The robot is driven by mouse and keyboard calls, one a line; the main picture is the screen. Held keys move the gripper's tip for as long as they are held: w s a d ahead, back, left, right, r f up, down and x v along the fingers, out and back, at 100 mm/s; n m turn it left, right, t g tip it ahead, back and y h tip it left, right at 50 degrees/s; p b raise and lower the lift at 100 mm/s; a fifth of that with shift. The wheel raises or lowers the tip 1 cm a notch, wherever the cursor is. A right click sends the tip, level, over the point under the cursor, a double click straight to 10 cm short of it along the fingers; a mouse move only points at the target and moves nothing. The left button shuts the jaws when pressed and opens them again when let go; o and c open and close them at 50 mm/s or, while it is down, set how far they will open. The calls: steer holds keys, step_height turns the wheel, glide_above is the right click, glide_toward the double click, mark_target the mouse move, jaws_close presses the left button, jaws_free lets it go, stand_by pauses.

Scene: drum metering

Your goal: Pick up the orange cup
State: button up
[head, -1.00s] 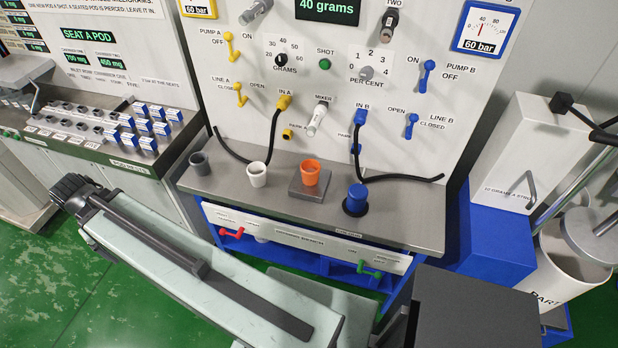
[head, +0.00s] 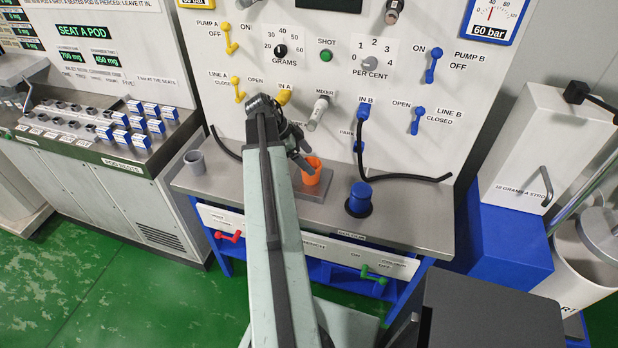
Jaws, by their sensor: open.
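The orange cup (head: 312,171) stands upright on a small grey square plate (head: 318,189) on the steel bench. My gripper (head: 299,156) is at the end of my arm, just left of the cup and close to its rim in the picture. It is open, and part of it overlaps the cup's left edge. I cannot tell whether it touches the cup. My arm reaches up the middle of the view and hides the cup's left surroundings, including the place where the white cup stood.
A grey cup (head: 195,162) stands at the bench's left. A blue capped item (head: 360,200) stands to the right of the plate. Black hoses, a mixer nozzle (head: 318,112) and coloured levers are on the panel behind. The bench's right part (head: 425,215) is clear.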

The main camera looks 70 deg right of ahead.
steer(key=shift+b+x, duration=0.3)
steer(key=shift+x, duration=0.55)
steer(key=shift+a, duration=0.1)
steer(key=b+x, duration=0.2)
steer(key=x, duration=0.1)
steer(key=b+x, duration=0.1)
steer(key=b, duration=0.1)
steer(key=shift+w+a+f, duration=0.2)
steer(key=shift+a+f, duration=0.05)
steer(key=shift+f, duration=0.25)
steer(key=shift+s+d+f+b, duration=0.1)
steer(key=shift+s+f+b, duration=0.15)
steer(key=shift+b, duration=0.05)
steer(key=shift+r, duration=0.2)
